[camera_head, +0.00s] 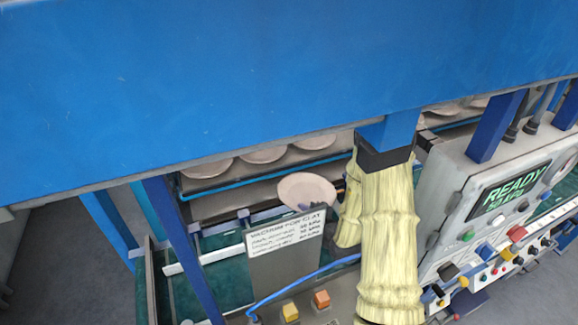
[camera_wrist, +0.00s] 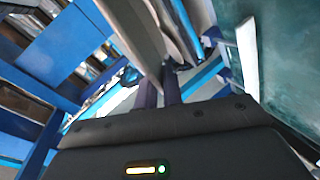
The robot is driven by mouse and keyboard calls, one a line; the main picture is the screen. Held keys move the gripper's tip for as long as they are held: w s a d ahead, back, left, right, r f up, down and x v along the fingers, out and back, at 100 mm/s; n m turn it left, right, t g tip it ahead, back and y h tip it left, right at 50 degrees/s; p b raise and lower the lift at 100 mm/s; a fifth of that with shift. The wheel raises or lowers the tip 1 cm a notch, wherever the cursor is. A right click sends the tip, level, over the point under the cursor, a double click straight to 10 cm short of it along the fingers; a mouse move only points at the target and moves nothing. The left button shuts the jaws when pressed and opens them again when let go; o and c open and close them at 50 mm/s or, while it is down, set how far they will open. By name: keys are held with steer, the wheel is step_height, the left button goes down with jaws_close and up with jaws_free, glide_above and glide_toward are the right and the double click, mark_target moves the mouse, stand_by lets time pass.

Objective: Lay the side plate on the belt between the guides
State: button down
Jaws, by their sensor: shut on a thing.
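The side plate (camera_head: 307,190), pale pinkish and round, is held up in the air, left of my yellow-sleeved arm. My gripper (camera_head: 335,205) is mostly hidden behind the arm and the sign, with dark finger parts at the plate's right edge. In the wrist view my gripper (camera_wrist: 165,80) is shut on the plate (camera_wrist: 145,30), which shows steeply tilted, nearly edge-on. The green belt (camera_head: 225,280) lies lower left, below the plate. A white guide (camera_head: 205,258) runs along it; a white guide (camera_wrist: 247,55) also shows beside the green surface (camera_wrist: 285,60) in the wrist view.
A large blue hood (camera_head: 260,80) crosses the top, with blue posts (camera_head: 185,250) at left. More plates (camera_head: 262,155) sit on a rack behind. A sign (camera_head: 287,235) stands in front of the belt. A control panel reading READY (camera_head: 510,195) stands at right.

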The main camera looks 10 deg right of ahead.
steer(key=s+a+f+n+g+y+b, duration=0.1)
steer(key=s+a+f+n+g+y, duration=0.1)
steer(key=a+f+n+g+y, duration=0.3)
steer(key=s+a+f+n+g+y, duration=0.1)
steer(key=s+a+n, duration=0.15)
steer(key=a, duration=0.45)
steer(key=s+a+f+n+g+y+b, duration=0.1)
steer(key=s+a+f+n+g+y, duration=0.15)
steer(key=a+n, duration=0.3)
steer(key=s+a+f+n+g+b, duration=0.1)
steer(key=f+g, duration=0.1)
steer(key=s+a+f+n+g+b, duration=0.1)
steer(key=s+f+n+g, duration=0.1)
steer(key=f, duration=0.1)
steer(key=s+a+f+n+g+y+b, duration=0.1)
steer(key=s+f+g, duration=0.1)
steer(key=g, duration=0.1)
steer(key=shift+a+f, duration=0.3)
steer(key=f+b, duration=0.2)
steer(key=f, duration=0.1)
steer(key=shift+w+b, duration=0.3)
steer(key=shift+b, duration=0.1)
steer(key=shift+d+f, duration=0.15)
steer(key=shift+f, duration=0.1)
steer(key=shift+s+a+f+n, duration=0.1)
steer(key=shift+s+a+n, duration=0.2)
steer(key=shift+a, duration=0.05)
